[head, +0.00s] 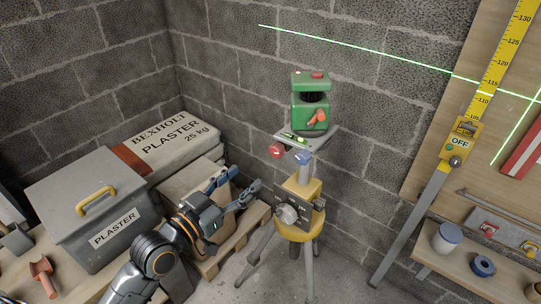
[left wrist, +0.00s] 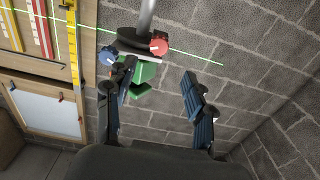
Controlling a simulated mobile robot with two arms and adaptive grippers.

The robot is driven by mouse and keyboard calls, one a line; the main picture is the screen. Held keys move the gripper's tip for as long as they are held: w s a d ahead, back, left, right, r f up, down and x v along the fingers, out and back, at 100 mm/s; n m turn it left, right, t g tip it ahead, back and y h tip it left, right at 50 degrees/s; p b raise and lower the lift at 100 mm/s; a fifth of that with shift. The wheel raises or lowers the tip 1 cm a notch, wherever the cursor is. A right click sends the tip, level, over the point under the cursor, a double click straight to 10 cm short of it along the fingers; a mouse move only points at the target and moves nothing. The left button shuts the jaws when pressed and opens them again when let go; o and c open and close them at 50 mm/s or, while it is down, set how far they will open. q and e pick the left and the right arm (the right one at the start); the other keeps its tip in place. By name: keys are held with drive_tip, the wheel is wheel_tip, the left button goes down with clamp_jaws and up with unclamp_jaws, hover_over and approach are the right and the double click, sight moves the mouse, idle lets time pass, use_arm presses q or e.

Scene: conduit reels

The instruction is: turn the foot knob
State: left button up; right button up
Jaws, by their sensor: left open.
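A green laser level (head: 310,101) sits on a small grey plate (head: 322,134) on a yellow-headed tripod (head: 300,190). A red knob (head: 276,151) and a blue knob (head: 303,157) are under the plate; a large grey knob (head: 287,214) is on the yellow block. Which is the foot knob, I cannot tell for sure. My left gripper (head: 243,180) is open and empty, left of the tripod and apart from it. In the left wrist view, turned over, the red knob (left wrist: 158,47) lies between the finger directions, and the blue knob (left wrist: 107,56) is by the left finger. My right gripper is out of view.
A grey plaster bin (head: 85,200) and plaster sacks (head: 170,143) stand at the left, near a wooden pallet (head: 228,240). A yellow scale (head: 490,75) with a slider marked OFF (head: 460,142) stands at the right. Green laser lines cross the wall.

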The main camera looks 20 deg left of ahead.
sight(274, 154)
use_arm(q)
drive_tip(key=p+x, duration=0.1)
drive_tip(key=x, duration=1)
drive_tip(key=shift+f, duration=0.1)
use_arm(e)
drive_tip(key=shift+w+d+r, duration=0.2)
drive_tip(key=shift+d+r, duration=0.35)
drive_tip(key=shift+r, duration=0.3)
use_arm(q)
clamp_jaws()
